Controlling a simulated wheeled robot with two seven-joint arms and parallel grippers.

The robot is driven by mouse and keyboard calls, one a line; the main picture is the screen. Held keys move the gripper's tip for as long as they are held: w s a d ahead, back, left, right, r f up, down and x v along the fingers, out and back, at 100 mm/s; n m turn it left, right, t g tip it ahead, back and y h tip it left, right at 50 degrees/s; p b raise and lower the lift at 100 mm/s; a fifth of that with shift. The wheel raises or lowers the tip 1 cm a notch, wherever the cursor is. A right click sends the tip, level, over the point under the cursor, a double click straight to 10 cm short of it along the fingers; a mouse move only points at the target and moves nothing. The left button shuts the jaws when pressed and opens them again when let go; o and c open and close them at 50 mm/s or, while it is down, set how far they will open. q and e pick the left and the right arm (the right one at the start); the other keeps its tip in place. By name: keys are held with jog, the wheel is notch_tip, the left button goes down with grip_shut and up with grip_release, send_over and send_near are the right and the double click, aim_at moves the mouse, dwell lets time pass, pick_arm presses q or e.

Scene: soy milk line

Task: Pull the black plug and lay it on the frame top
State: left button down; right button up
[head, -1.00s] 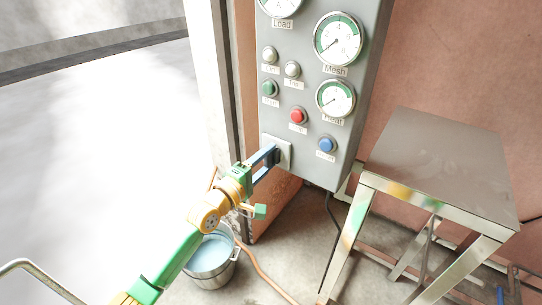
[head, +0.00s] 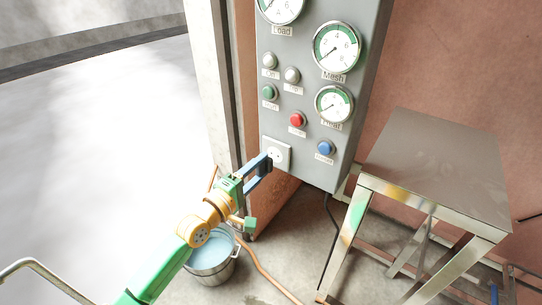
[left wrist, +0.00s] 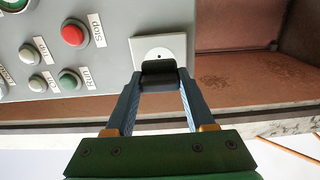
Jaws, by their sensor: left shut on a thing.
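The black plug (left wrist: 158,73) sits between the fingertips of my left gripper (head: 262,168), which is shut on it. The left wrist view shows the same gripper (left wrist: 158,80) with the plug in front of the white socket plate (left wrist: 176,45). In the head view the round socket face shows on the plate (head: 284,149), and the fingertips stand just off it, at its lower left. The plug appears to be out of the socket. The steel frame top (head: 440,160) stands to the right, flat and bare. My right gripper is not in view.
The grey control panel (head: 310,105) carries gauges and several buttons above the socket. A metal bucket (head: 213,268) of pale liquid stands on the floor below my left arm. A brown hose (head: 266,277) lies on the floor between bucket and frame.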

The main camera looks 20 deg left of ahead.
pick_arm(q)
jog(key=shift+p+v, duration=0.6)
jog(key=shift+v, duration=0.8)
